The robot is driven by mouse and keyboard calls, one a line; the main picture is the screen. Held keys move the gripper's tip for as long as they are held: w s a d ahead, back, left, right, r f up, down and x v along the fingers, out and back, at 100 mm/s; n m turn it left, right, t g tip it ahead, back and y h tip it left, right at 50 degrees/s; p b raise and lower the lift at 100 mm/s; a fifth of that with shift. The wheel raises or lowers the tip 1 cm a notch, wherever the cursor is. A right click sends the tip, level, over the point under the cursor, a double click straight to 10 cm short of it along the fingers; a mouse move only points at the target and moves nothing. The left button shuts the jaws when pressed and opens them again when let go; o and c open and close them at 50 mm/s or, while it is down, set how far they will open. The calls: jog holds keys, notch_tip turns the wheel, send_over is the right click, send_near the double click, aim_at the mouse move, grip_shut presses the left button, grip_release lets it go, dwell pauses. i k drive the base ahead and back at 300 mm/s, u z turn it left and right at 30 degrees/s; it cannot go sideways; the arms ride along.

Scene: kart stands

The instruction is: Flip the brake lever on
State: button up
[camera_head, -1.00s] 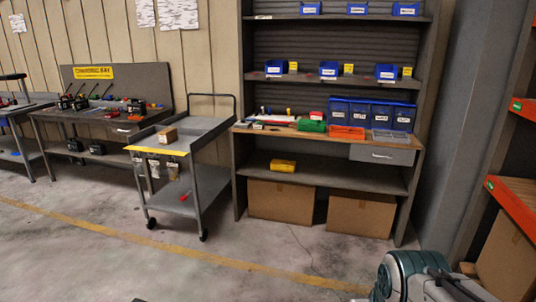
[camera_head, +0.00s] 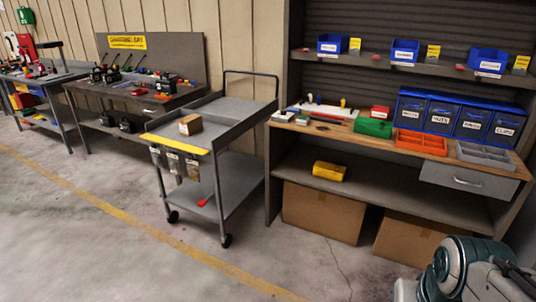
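I cannot make out a brake lever for certain in the head view. A grey cart (camera_head: 240,110) with a push handle stands in the middle, with dark wheels at its feet; no lever can be told apart on it. Part of my arm (camera_head: 470,270) shows at the lower right, teal and white. My gripper is not in view.
A workbench (camera_head: 60,84) with black tools and chargers stands left of the cart. A shelf unit (camera_head: 400,195) with blue bins (camera_head: 412,109) stands right, cardboard boxes (camera_head: 322,212) beneath. A yellow line (camera_head: 150,226) crosses the open concrete floor in front.

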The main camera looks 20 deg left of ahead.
aim_at(203, 202)
jog(key=i, duration=0.85)
jog(key=u, duration=1.85)
jog(key=i, duration=1.7)
jog(key=z, duration=0.4)
